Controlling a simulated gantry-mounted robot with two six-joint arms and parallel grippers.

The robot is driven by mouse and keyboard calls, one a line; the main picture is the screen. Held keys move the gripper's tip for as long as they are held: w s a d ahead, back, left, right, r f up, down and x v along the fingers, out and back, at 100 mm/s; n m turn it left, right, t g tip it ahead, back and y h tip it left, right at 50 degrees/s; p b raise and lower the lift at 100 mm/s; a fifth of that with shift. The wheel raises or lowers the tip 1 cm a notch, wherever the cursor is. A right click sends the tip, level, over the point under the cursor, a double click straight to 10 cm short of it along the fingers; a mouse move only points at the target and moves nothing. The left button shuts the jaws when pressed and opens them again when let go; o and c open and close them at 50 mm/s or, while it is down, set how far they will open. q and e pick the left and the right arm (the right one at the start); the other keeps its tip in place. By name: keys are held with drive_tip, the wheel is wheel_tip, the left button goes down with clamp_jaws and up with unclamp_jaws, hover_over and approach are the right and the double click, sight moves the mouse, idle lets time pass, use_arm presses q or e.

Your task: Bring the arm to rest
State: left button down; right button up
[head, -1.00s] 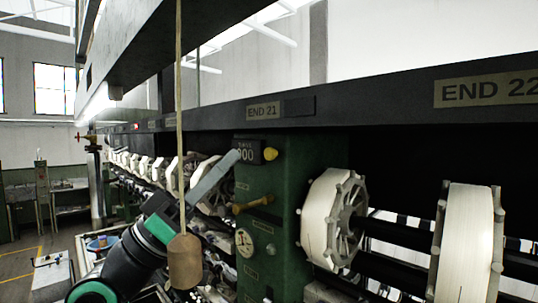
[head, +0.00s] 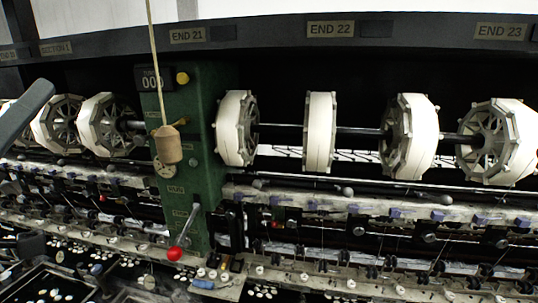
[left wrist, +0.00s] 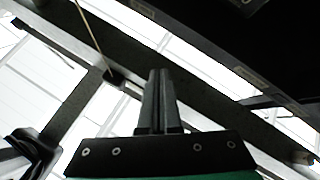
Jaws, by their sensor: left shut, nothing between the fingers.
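My left gripper (head: 46,88) shows at the left edge of the head view as a grey finger slanting up to the right, with the arm behind it out of frame. In the left wrist view its two dark fingers (left wrist: 158,74) lie together, shut, with nothing between them, pointing up toward beams and a bright glazed roof. It touches nothing that I can see. My right gripper is in neither view.
A wooden pull (head: 168,146) hangs on a cord in front of the green post (head: 204,130). A red-knobbed lever (head: 175,253) sticks out below. White reels (head: 319,130) line the frame to the right. Basins (head: 60,285) lie at lower left.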

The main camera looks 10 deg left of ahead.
use_arm(q)
drive_tip(key=d+r+m+g+h+p, duration=0.2)
drive_tip(key=d+m+h+p, duration=0.15)
drive_tip(key=d, duration=1.15)
drive_tip(key=s+a+n+t+y, duration=0.1)
drive_tip(key=s+n+t+y, duration=0.1)
drive_tip(key=y, duration=0.4)
drive_tip(key=s+a+n+t+y+p, duration=0.1)
drive_tip(key=s+a+t+y, duration=0.1)
drive_tip(key=y, duration=0.5)
drive_tip(key=s+t, duration=0.1)
drive_tip(key=s, duration=0.1)
drive_tip(key=shift+s+a+r+n, duration=0.25)
drive_tip(key=shift+s+a+n, duration=0.05)
drive_tip(key=shift+n, duration=0.05)
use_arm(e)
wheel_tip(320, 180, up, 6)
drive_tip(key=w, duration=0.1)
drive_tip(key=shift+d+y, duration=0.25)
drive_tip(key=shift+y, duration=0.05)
